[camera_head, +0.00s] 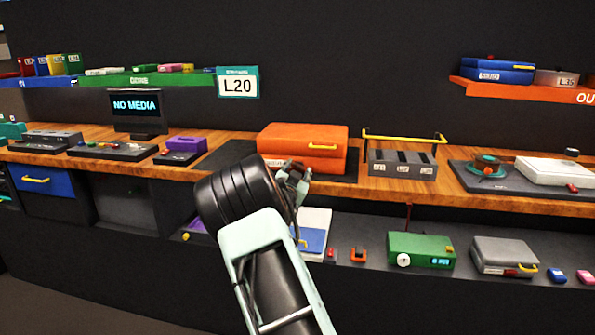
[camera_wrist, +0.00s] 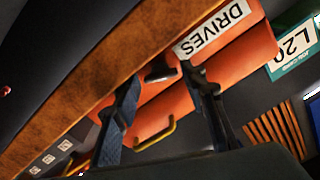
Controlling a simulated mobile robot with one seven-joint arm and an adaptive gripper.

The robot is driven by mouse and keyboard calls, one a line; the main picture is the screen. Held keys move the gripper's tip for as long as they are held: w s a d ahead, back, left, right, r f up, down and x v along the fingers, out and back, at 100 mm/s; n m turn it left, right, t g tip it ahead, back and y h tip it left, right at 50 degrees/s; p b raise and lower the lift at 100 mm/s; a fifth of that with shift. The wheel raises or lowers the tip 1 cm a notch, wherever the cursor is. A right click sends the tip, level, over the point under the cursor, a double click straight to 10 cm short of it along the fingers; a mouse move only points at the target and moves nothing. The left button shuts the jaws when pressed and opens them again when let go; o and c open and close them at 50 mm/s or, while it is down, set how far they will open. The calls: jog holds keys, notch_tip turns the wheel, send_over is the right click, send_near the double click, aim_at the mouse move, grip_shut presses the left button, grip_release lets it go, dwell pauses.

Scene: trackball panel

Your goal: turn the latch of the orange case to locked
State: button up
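The orange case (camera_head: 302,140) lies on a dark mat on the wooden counter, its yellow handle (camera_head: 322,147) on the upper part. In the wrist view the orange case (camera_wrist: 232,62) appears turned over, with a white DRIVES label (camera_wrist: 214,30) on its front. A small dark piece, which looks like the latch (camera_wrist: 160,73), sits beside the label. My gripper (camera_head: 298,172) is at the case's lower front. In the wrist view my gripper's (camera_wrist: 160,76) two fingers stand apart on either side of the dark piece. Contact and the latch's exact angle cannot be told.
The counter's wooden edge (camera_wrist: 88,95) runs close by the fingers. A grey slotted rack with a yellow bar (camera_head: 402,165) stands right of the case. A purple box (camera_head: 187,144) is to the left. A lower shelf holds a green device (camera_head: 420,249).

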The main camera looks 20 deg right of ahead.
jog(key=shift+w, duration=0.15)
jog(key=c, duration=0.9)
jog(key=shift+n+b, duration=0.35)
jog(key=shift+n, duration=2.15)
jog(key=o, duration=0.9)
jog(key=v, duration=1.2)
